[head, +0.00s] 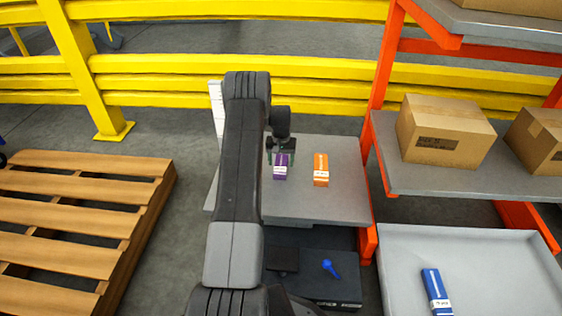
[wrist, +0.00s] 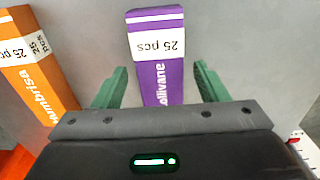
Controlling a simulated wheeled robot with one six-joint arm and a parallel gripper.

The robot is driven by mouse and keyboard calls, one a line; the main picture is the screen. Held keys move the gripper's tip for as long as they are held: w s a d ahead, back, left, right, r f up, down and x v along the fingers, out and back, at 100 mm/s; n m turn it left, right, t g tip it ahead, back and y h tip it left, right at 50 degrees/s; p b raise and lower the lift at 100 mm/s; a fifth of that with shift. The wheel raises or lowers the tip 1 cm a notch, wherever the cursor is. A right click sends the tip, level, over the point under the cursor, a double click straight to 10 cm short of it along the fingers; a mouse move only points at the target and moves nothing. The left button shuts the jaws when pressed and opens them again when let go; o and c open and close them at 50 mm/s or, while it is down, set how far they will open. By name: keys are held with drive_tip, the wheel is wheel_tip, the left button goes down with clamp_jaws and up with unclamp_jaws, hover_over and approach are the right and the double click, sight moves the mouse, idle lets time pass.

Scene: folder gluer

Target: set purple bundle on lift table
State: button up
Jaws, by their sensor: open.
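The purple bundle (head: 281,168) stands on the grey lift table (head: 330,205), left of an orange bundle. In the wrist view the purple bundle (wrist: 158,62) has a white label reading "25 pcs" and lies between the two green fingers. My gripper (head: 281,155) is at the far end of the purple bundle in the head view. In the wrist view my gripper (wrist: 157,85) is open, with a finger on each side of the bundle and grey surface visible beside them. The lower part of the bundle is hidden by the gripper body.
The orange bundle (head: 320,170) stands close by on the table and shows in the wrist view (wrist: 35,65). An orange rack (head: 378,130) with cardboard boxes (head: 445,132) is at right. A grey tray (head: 480,250) holds a blue bundle (head: 436,291). A wooden pallet (head: 80,225) is at left.

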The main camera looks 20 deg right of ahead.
sight(281, 164)
wheel_tip(281, 164, up, 12)
drive_tip(key=p, duration=0.3)
drive_tip(key=shift+f, duration=0.1)
idle(0.3)
